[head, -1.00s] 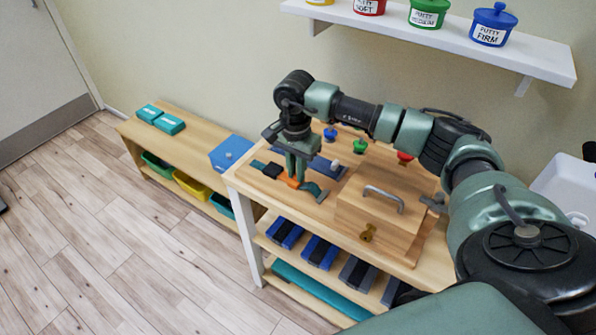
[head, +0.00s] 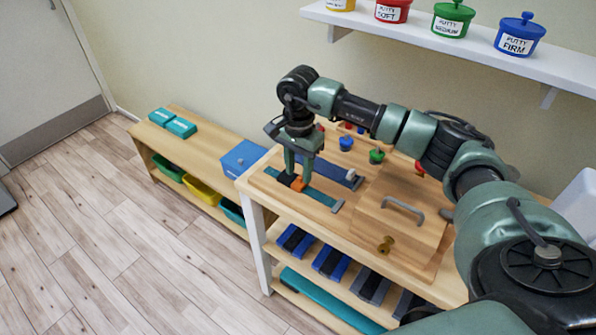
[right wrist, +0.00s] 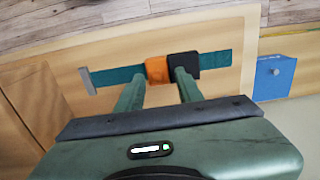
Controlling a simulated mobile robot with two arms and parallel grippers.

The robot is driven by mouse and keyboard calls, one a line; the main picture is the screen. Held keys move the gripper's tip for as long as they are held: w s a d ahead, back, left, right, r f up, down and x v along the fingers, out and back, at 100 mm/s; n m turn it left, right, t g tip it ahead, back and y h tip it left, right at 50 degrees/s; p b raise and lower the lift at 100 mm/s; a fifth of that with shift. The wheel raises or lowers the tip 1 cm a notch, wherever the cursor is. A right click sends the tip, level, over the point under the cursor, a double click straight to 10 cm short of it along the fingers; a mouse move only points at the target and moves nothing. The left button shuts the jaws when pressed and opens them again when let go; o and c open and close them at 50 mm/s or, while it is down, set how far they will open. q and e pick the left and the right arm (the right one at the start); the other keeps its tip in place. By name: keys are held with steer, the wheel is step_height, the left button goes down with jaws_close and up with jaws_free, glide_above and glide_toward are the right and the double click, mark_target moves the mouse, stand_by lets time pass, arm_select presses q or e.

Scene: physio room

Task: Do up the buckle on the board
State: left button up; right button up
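The buckle lies on the wooden board (head: 345,219) at its left part. Its orange half (head: 297,184) and black half (head: 287,178) sit against each other on a teal strap (head: 322,197) that lies flat. The right wrist view also shows the orange half (right wrist: 158,70) beside the black half (right wrist: 184,61), with no visible gap. My right gripper (head: 298,170) is just above the buckle, fingers pointing down. Its fingers (right wrist: 158,78) stand apart, one near the orange half's outer edge, the other partly covering the black half. My left gripper is out of view.
The board also carries a handle (head: 403,209), a brass knob (head: 386,245), a blue strip (head: 330,171) and coloured pegs (head: 376,156). A blue box (head: 242,157) stands left of it on a low bench. A shelf (head: 430,40) with putty tubs hangs above.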

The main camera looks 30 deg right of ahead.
mark_target(297, 181)
step_height(297, 181, up, 7)
steer(key=shift+a+b, duration=0.15)
steer(key=shift+b, duration=0.25)
